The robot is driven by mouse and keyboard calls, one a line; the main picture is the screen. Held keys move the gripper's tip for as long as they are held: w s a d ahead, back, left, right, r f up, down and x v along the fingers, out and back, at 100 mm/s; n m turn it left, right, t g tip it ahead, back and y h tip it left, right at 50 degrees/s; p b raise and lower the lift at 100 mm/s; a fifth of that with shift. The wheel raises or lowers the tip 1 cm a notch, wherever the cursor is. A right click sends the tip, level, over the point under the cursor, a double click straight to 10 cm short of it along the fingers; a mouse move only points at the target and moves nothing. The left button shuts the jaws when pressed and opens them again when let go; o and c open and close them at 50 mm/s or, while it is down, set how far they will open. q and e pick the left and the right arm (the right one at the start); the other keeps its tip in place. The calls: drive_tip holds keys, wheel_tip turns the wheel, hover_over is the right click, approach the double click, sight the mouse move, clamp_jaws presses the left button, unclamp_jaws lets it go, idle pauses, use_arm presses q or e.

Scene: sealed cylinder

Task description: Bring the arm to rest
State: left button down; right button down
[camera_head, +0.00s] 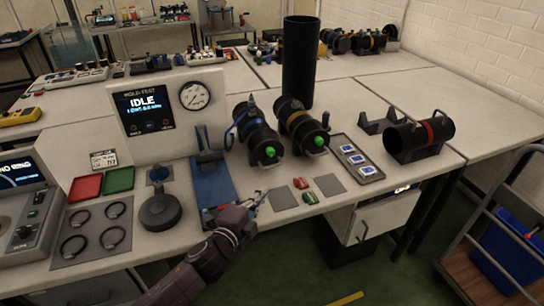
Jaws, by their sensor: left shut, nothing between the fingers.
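My left arm reaches in from the bottom of the picture, and its gripper (257,199) is over the front edge of the bench (345,192). The fingers are small in the picture and look closed, with nothing seen between them. The gripper is just right of a blue stand (212,184) and left of a grey square pad (283,198). My right gripper is out of the picture.
Two black cylinders with green-tipped ends, one blue-banded (256,136) and one orange-banded (300,125), lie behind the gripper. A red-banded cylinder (420,136) rests at the right. A test panel (170,110) reads IDLE. A cart (505,245) stands at the right on the floor.

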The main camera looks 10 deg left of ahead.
use_arm(q)
drive_tip(key=shift+s+a+f+n+y, duration=0.1)
drive_tip(key=shift+s+f+n+y, duration=0.1)
drive_tip(key=shift+s+n+y, duration=0.15)
drive_tip(key=s+a+f+n+g+y, duration=0.1)
drive_tip(key=s+a+f+n+g, duration=0.4)
drive_tip(key=s, duration=0.7)
drive_tip(key=s+a+f+n+g+y, duration=0.1)
drive_tip(key=s+f+n+g+y, duration=0.15)
drive_tip(key=s+n, duration=0.65)
drive_tip(key=s+a+f+n+g+y, duration=0.1)
drive_tip(key=s+a+f+n+g, duration=0.25)
drive_tip(key=s, duration=1.15)
drive_tip(key=s+f+g, duration=0.2)
drive_tip(key=s+f, duration=0.1)
drive_tip(key=f, duration=2.5)
drive_tip(key=s+a+f+g, duration=0.1)
drive_tip(key=s+a+f, duration=0.2)
drive_tip(key=s+f, duration=1.1)
drive_tip(key=shift+s+f+m, duration=0.3)
drive_tip(key=shift+s+m, duration=0.1)
drive_tip(key=shift+s, duration=0.75)
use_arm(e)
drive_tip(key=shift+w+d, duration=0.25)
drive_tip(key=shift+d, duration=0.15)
use_arm(q)
drive_tip(key=shift+a, duration=0.1)
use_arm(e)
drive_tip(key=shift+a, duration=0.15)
